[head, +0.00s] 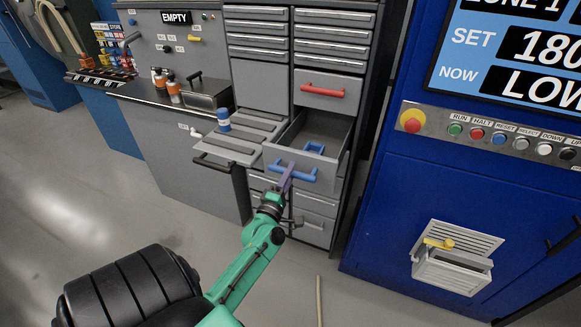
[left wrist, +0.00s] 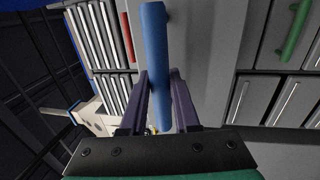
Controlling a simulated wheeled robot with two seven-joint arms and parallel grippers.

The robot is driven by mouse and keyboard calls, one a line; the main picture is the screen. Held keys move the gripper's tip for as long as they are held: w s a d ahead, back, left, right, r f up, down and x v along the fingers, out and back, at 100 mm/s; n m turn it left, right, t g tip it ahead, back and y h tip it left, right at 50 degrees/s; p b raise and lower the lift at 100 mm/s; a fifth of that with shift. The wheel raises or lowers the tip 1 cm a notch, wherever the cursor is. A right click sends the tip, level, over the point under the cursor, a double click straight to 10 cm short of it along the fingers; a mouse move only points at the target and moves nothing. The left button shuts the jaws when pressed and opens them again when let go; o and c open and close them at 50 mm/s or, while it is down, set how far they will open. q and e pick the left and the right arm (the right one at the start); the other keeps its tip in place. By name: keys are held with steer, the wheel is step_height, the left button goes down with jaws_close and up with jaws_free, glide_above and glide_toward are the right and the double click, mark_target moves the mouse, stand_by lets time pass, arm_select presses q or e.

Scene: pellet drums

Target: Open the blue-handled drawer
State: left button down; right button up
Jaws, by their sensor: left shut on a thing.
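The blue handle (head: 306,175) is on the front of a grey drawer (head: 325,130) low in the cabinet's right column. The drawer stands pulled out, and its inside shows from above. My left gripper (head: 287,176) is at the handle, with its purple fingers shut on the bar. In the left wrist view, the blue handle (left wrist: 156,50) runs between the two fingers (left wrist: 160,100). Part of the bar is hidden by the fingers in the head view. My right gripper is not in view.
A red-handled drawer (head: 322,89) is shut above. Left of the open drawer, a grey ledge (head: 240,150) holds a blue-capped bottle (head: 223,120). A blue machine (head: 385,200) with a yellow-handled flap stands to the right. The floor on the left is clear.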

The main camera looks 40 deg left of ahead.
arm_select(q)
steer(key=c, duration=0.7)
jaws_free()
steer(key=shift+o, duration=0.2)
steer(key=shift+s+d+f, duration=0.1)
steer(key=shift+s+f, duration=0.15)
steer(key=b+v, duration=0.4)
steer(key=v, duration=1)
steer(key=shift+r, duration=0.1)
